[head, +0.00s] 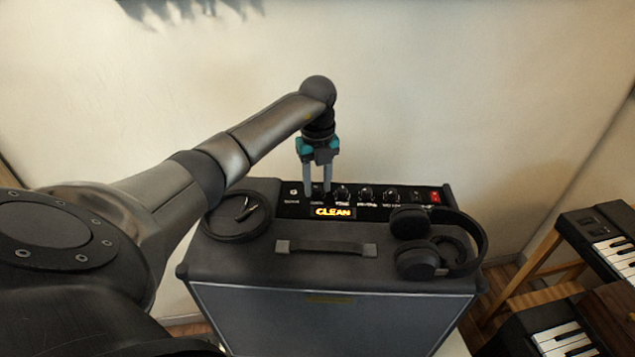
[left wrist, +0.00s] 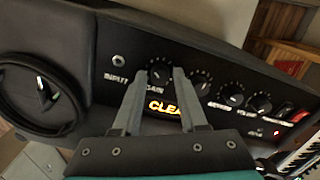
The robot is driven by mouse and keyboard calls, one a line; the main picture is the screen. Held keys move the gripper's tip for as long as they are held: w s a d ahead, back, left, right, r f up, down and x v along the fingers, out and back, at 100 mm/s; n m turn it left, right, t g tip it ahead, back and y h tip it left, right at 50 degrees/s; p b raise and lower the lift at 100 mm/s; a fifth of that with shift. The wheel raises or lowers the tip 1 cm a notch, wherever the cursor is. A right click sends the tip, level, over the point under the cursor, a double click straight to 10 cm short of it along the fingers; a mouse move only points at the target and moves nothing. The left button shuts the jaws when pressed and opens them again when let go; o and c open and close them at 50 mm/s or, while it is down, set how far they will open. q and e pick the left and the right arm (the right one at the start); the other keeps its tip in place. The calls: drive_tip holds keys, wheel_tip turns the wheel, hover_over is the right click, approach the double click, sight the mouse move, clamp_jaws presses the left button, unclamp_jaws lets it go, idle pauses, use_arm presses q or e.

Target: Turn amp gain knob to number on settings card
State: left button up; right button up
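The black amp (head: 330,268) has a control panel along its back top edge with a row of black knobs and a lit "CLEAN" sign (head: 335,212). The gain knob (left wrist: 160,71) is round and black, with white marks around it and a "GAIN" label below. My left gripper (head: 318,190) points down at the panel from above. In the left wrist view its fingertips (left wrist: 160,74) are apart, one on each side of the gain knob. I cannot tell if they touch it. In the head view the fingers hide most of this knob. I see no settings card.
A round black dish-like thing (head: 237,217) lies left on the amp top, and black headphones (head: 440,242) lie right. A carrying handle (head: 326,247) crosses the middle. The input jack (left wrist: 118,60) is left of the gain knob; another knob (left wrist: 201,82) is close right. Keyboards (head: 600,240) stand far right.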

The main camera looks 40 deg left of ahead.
use_arm(q)
clamp_jaws()
idle(0.5)
drive_tip(key=m, duration=0.3)
drive_tip(key=shift+a, duration=0.1)
drive_tip(key=m, duration=0.4)
drive_tip(key=shift+m, duration=0.4)
drive_tip(key=m+b, duration=0.1)
drive_tip(key=m, duration=0.3)
drive_tip(key=shift+m, duration=2)
drive_tip(key=shift+r, duration=0.1)
